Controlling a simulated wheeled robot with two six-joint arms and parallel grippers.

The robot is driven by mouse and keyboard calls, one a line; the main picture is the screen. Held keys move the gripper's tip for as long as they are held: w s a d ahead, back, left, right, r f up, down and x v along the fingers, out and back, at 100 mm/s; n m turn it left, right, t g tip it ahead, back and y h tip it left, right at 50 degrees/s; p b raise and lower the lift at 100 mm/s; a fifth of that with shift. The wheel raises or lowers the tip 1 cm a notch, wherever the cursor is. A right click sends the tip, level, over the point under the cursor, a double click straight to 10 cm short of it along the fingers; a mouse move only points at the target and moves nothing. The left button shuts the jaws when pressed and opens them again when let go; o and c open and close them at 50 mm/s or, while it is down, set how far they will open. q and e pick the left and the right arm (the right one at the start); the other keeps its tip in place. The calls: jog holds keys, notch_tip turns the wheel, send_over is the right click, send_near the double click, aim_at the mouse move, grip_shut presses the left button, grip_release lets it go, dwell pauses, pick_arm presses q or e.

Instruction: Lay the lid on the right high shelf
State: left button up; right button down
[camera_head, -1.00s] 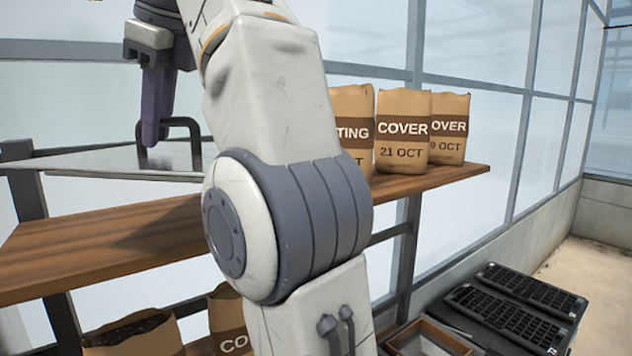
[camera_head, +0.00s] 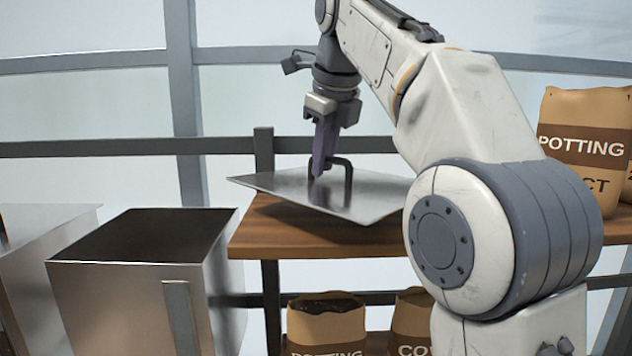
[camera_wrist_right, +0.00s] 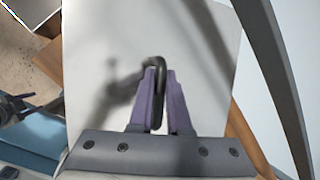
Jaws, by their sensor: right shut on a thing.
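The lid (camera_head: 275,186) is a flat, shiny metal plate with a black handle (camera_head: 347,172). My right gripper (camera_head: 318,173) has purple fingers pointing down and is shut on that handle. The lid is over the wooden high shelf (camera_head: 275,236), close above its board and slightly tilted, with a dark shadow beneath. Its left corner sticks out a little past the shelf's left end. In the right wrist view, the lid (camera_wrist_right: 205,75) fills the middle, with the handle between the fingers (camera_wrist_right: 158,85). Whether the lid touches the board I cannot tell.
An open metal bin (camera_head: 130,290) stands left of the shelf, with another (camera_head: 35,245) beside it. A potting bag (camera_head: 580,150) stands on the shelf at right. More bags (camera_head: 327,325) stand below it. A dark rail (camera_head: 110,146) runs behind.

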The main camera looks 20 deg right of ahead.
aim_at(323, 182)
jog(key=shift+s+f, duration=0.1)
jog(key=shift+f, duration=1)
jog(key=shift+a+f, duration=0.1)
jog(key=shift+f, duration=0.75)
jog(key=c, duration=0.9)
grip_release()
jog(key=shift+o, duration=0.2)
jog(key=v, duration=0.7)
jog(key=shift+r, duration=0.2)
